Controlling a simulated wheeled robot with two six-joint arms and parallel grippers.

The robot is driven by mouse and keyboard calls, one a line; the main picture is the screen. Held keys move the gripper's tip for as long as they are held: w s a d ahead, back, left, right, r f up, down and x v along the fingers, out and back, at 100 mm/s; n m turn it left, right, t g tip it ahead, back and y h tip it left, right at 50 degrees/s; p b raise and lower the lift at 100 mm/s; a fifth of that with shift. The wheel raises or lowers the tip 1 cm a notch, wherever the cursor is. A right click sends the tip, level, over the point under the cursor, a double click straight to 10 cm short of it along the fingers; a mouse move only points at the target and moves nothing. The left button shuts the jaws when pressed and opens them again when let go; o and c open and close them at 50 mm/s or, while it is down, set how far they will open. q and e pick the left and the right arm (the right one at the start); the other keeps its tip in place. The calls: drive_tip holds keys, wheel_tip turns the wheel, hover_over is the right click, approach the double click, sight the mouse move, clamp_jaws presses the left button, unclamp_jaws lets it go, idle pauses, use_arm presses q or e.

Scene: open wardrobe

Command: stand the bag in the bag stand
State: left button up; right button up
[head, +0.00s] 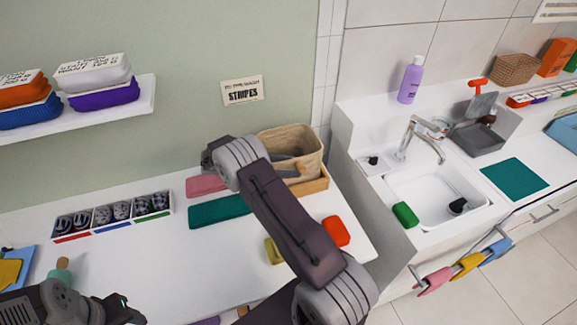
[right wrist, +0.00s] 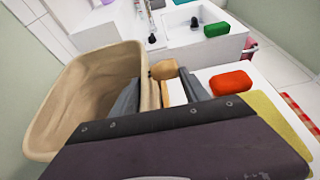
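The beige open-topped bag (head: 303,142) is at the back right of the white table, and it fills the left of the right wrist view (right wrist: 85,85). The light wooden bag stand (head: 314,184) shows at the bag's lower right edge. The bag's base is hidden, so I cannot tell whether it sits inside the stand. My right gripper (right wrist: 160,98) is open at the bag's rim. One grey finger is on the bag's inner side, the other outside, with a gap between. My left gripper (head: 125,311) is low at the left, away from the bag; its fingers are unclear.
A red block (head: 336,231) and a yellow item (head: 273,251) lie near the stand. Teal (head: 219,210) and pink (head: 205,185) folded items lie left of the bag. A compartment tray (head: 112,214) stands further left. The sink (head: 430,198) is to the right.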

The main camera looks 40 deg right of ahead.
drive_tip(key=shift+o, duration=1.2)
drive_tip(key=shift+r, duration=0.25)
drive_tip(key=b+v, duration=0.2)
drive_tip(key=v, duration=1)
